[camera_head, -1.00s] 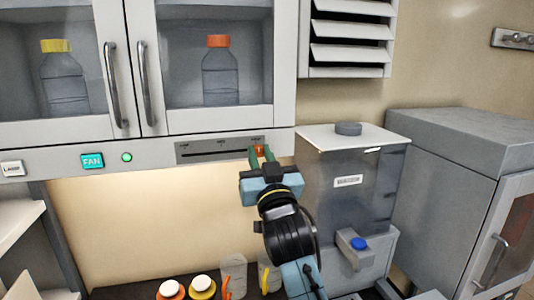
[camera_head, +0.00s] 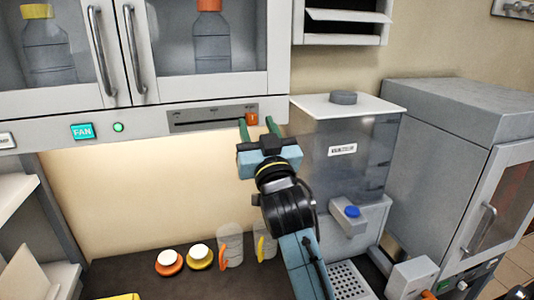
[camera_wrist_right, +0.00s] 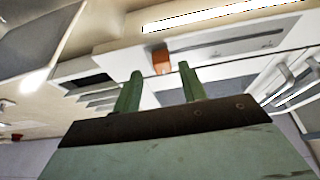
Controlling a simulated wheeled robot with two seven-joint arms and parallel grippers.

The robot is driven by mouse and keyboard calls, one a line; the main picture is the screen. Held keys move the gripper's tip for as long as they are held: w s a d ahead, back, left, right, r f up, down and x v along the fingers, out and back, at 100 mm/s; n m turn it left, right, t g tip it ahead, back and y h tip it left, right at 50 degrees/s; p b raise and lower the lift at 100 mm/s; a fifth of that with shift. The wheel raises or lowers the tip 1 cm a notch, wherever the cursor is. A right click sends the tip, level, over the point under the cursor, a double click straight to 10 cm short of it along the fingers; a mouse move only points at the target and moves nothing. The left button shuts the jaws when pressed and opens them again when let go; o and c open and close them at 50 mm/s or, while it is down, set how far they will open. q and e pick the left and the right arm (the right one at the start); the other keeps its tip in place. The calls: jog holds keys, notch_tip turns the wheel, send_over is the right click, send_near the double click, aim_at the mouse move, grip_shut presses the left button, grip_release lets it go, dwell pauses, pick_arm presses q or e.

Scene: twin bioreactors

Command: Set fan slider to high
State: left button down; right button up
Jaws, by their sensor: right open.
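The fan slider is a dark slot (camera_head: 205,123) in a grey panel under the wall cabinet. Its orange knob (camera_head: 252,118) sits at the right end of the slot, under the rightmost label, which is too small to read. My right gripper (camera_head: 257,123) is open, its green fingers spread to either side of the knob and a little below it. In the right wrist view the knob (camera_wrist_right: 161,62) shows between the fingertips (camera_wrist_right: 160,76), with gaps on both sides. My left gripper is not in view.
A teal FAN button (camera_head: 82,131) and a lit green lamp (camera_head: 118,127) are left of the slider. Cabinet doors with handles (camera_head: 132,50) are above. A clear tank (camera_head: 345,150) stands close right of my right arm.

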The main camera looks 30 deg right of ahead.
jog(key=v, duration=1.2)
jog(key=shift+p, duration=0.4)
